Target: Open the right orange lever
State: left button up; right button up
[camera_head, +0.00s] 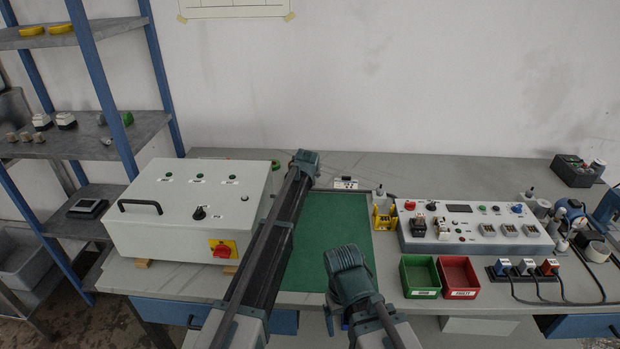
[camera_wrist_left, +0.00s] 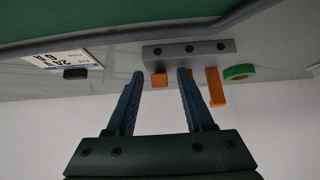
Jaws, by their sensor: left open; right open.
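In the left wrist view a grey block (camera_wrist_left: 190,48) with dark round spots carries several orange levers. The leftmost orange lever (camera_wrist_left: 160,80) looks short and shows between the two fingers of my open left gripper (camera_wrist_left: 161,75); I cannot tell whether they touch it. This view is turned round, so it is the right lever seen from the head. Another orange lever (camera_wrist_left: 215,88) hangs longer at right. A middle one is mostly hidden behind the right finger. In the head view my left arm hides the block and levers. My right gripper (camera_head: 336,320) is low over the table's front, open and empty.
A green ring (camera_wrist_left: 239,72) lies beside the block, a white label (camera_wrist_left: 62,60) on the other side. The green mat (camera_head: 327,230) lies in front. A white control box (camera_head: 185,210) stands left; a button panel (camera_head: 470,228) and green and red bins stand right.

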pick_arm(q)
grip_shut()
jog(key=shift+w+r+p, duration=0.1)
jog(key=shift+r+p, duration=0.1)
jog(key=shift+p, duration=0.15)
jog(key=g+p, duration=0.2)
jog(key=w+r+g+p, duration=0.1)
jog(key=p, duration=0.2)
jog(key=shift+w+r+g, duration=0.3)
jog(key=shift+g, duration=0.1)
jog(key=shift+w+f+g+p, duration=0.1)
jog(key=shift+g+p, duration=0.55)
jog(key=shift+g, duration=0.05)
jog(key=shift+f+g, duration=0.1)
jog(key=shift+g, duration=0.2)
